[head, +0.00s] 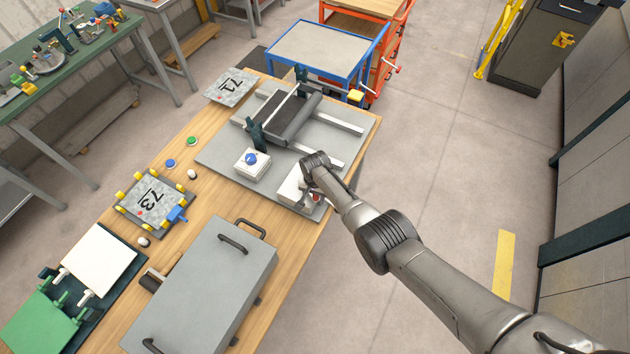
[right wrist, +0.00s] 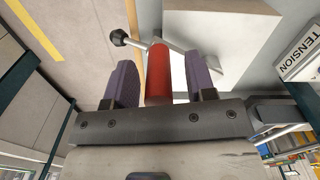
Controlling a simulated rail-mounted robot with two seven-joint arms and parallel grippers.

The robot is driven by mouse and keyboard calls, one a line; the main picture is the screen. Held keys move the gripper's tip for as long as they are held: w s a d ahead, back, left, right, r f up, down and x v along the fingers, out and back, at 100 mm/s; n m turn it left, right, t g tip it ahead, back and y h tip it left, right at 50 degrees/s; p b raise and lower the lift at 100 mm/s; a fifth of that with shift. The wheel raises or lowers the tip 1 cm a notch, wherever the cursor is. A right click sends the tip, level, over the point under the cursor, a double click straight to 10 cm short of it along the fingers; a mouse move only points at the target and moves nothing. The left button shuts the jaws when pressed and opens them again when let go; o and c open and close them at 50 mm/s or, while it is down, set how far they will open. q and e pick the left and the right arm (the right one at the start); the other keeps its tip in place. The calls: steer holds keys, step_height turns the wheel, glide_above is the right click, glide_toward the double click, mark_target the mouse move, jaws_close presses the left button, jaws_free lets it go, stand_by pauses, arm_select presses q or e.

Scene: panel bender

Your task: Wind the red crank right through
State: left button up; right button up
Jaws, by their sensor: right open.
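The red crank (right wrist: 159,72) shows in the right wrist view as a red cylinder between the two purple finger pads of my right gripper (right wrist: 160,80). The gripper is open, with a visible gap on each side of the red part. A thin rod with a black ball knob (right wrist: 120,37) runs to the left beside it. In the head view my right gripper (head: 311,189) is at the near right corner of the panel bender (head: 228,148). It hides most of the crank there; only a little red shows. My left gripper is not in view.
A white box with a blue button (head: 251,159) stands on the bender's base left of my gripper. A large grey case (head: 205,285) lies on the wooden bench (head: 290,264) in front. The floor right of the bench is clear. A TENSION label (right wrist: 305,50) is close by.

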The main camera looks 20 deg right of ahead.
step_height(320, 180, up, 5)
steer(key=shift+r+p, duration=0.2)
steer(key=shift+p, duration=1)
step_height(320, 180, up, 6)
steer(key=shift+f+p, duration=0.1)
steer(key=shift+p, duration=0.2)
steer(key=shift+r, duration=0.85)
